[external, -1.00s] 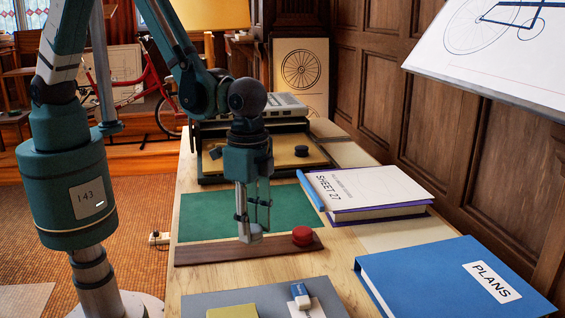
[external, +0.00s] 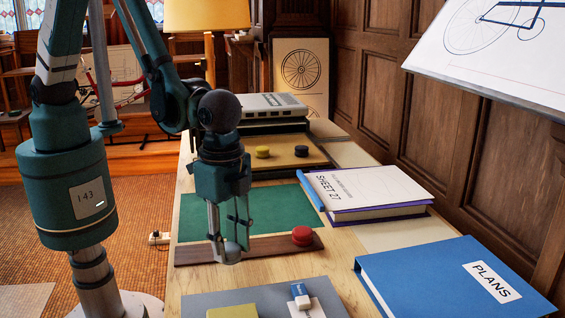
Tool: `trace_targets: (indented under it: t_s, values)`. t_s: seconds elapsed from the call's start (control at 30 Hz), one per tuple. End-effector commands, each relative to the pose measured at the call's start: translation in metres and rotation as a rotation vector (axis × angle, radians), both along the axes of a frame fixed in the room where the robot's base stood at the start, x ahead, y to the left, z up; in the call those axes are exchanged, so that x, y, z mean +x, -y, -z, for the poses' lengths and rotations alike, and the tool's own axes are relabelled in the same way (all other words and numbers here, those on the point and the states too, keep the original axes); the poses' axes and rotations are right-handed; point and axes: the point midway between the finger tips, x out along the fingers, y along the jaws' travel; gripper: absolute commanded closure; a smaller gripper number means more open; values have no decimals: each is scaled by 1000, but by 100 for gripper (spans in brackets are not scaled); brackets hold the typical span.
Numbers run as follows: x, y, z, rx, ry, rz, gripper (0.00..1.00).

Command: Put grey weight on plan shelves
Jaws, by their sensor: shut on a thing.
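My gripper (external: 229,248) is shut on the grey weight (external: 230,255), a small rounded grey piece mostly hidden by the fingers. It is in front of the dark wooden strip (external: 270,246) in the picture, near its left half. I cannot tell whether the weight touches the strip or hangs just above it. A low grey slotted unit (external: 275,102) on a dark base stands at the back of the table and looks like the plan shelves.
A red weight (external: 302,235) sits on the strip's right end. A tray (external: 297,150) with yellow and black weights lies before the grey unit. The green mat (external: 285,210) is clear. A SHEET 27 book (external: 370,187) and blue PLANS binder (external: 430,280) lie right.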

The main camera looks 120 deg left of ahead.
Motion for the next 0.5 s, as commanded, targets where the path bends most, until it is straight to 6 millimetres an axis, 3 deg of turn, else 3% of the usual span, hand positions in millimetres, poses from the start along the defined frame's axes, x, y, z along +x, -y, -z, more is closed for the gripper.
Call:
trace_targets:
  t_s: [0.27,0.5]
  values:
    - [-1,-3,-1,0,0,-11,90]
    - [-8,-26,-8,0,0,-91,90]
